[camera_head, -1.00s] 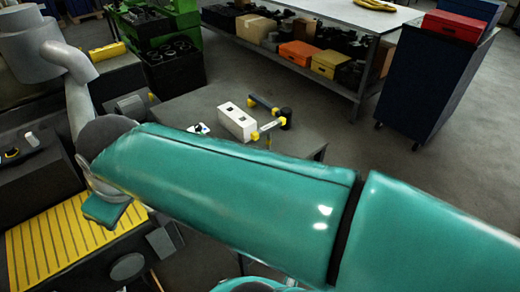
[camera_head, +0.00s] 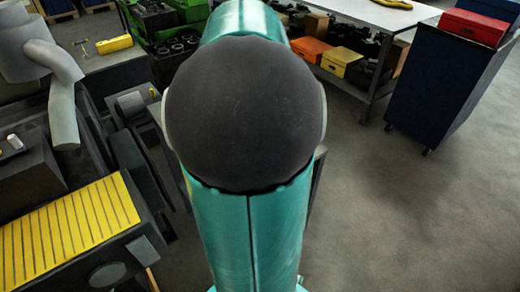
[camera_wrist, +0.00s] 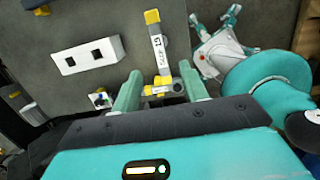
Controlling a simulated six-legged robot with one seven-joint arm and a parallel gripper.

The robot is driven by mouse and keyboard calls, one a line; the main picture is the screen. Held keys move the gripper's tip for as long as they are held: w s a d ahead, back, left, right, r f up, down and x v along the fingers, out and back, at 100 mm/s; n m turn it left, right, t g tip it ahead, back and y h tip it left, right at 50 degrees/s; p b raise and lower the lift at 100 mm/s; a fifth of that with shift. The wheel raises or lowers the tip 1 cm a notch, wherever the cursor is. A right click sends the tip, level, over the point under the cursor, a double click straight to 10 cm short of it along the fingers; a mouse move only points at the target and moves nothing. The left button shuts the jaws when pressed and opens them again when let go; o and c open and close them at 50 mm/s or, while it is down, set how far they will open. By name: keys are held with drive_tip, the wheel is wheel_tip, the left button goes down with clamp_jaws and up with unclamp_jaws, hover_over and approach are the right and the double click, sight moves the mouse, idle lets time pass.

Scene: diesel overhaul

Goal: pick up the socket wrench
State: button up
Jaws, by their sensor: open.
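My gripper (camera_wrist: 159,72) is open, with one green finger on each side of that lower end. The tool's long part points away beyond the fingertips. I cannot tell how high the fingers are above it or whether they touch it. In the head view my arm hides the low table, the tool and the gripper.
A white block with two dark square holes (camera_wrist: 88,55) lies left of the tool, with a small white item (camera_wrist: 101,99) below it. A blue cabinet (camera_head: 440,85) and a shelved workbench (camera_head: 375,50) stand beyond. An engine with a yellow ribbed cover (camera_head: 65,235) is at left.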

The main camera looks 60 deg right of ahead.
drive_tip(key=f, duration=0.7)
drive_tip(key=shift+s+d, duration=0.15)
drive_tip(key=shift+s, duration=0.05)
drive_tip(key=shift+s+d+f, duration=0.1)
drive_tip(key=shift+d+f, duration=0.1)
drive_tip(key=shift+f, duration=0.7)
drive_tip(key=shift+w+d+f, duration=0.1)
drive_tip(key=shift+d+f, duration=0.05)
drive_tip(key=shift+f, duration=0.75)
drive_tip(key=shift+s+d+f, duration=0.1)
drive_tip(key=shift+d+f, duration=0.1)
drive_tip(key=shift+f, duration=0.7)
clamp_jaws()
